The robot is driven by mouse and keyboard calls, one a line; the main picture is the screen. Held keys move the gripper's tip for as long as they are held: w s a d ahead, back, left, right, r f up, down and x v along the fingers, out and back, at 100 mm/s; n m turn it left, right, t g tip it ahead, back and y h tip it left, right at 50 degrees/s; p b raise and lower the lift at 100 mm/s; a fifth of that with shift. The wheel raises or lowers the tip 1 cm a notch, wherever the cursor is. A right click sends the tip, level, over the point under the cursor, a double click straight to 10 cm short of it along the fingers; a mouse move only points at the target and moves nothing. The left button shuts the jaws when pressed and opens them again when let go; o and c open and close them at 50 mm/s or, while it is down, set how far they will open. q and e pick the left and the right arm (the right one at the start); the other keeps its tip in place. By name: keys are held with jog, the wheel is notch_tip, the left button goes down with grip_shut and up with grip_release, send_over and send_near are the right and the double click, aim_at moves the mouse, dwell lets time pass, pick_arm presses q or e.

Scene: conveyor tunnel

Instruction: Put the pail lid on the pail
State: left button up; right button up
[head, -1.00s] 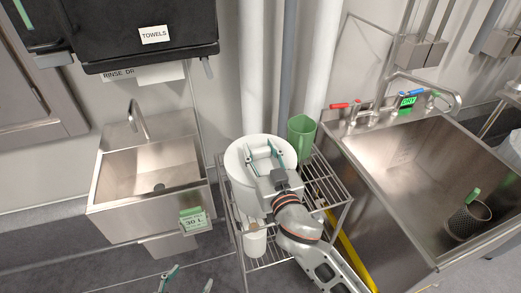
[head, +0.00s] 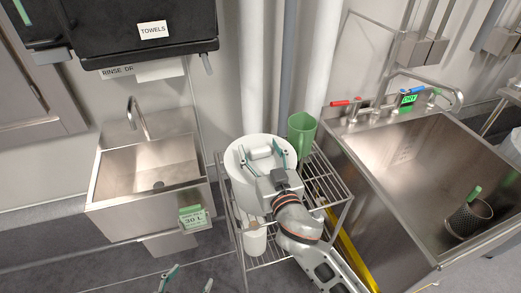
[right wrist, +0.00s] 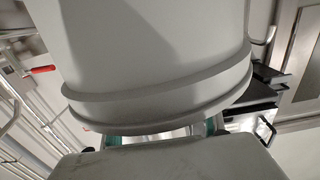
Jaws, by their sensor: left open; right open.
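The white pail (right wrist: 150,50) stands on the wire rack in the head view; its side fills the upper right wrist view, which appears upside down. The round white pail lid (head: 234,160) lies over the pail's top and looks level. In the right wrist view the lid's rim (right wrist: 160,118) runs along the pail's edge; I cannot tell whether it is fully pressed down. My right gripper (head: 264,155) is open above the lid, its green-padded fingers apart on either side of the white handle (head: 261,153). My left gripper (head: 187,282) is open and empty at the bottom edge, away from the pail.
A green cup (head: 301,134) stands behind the pail on the wire rack (head: 330,178). A small white pot (head: 255,240) is on the rack's front. A small sink (head: 150,165) is left; a large steel sink (head: 410,165) is close on the right. A towel dispenser (head: 140,30) hangs above.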

jog(key=v, duration=1.2)
jog(key=shift+s, duration=0.1)
dwell(0.8)
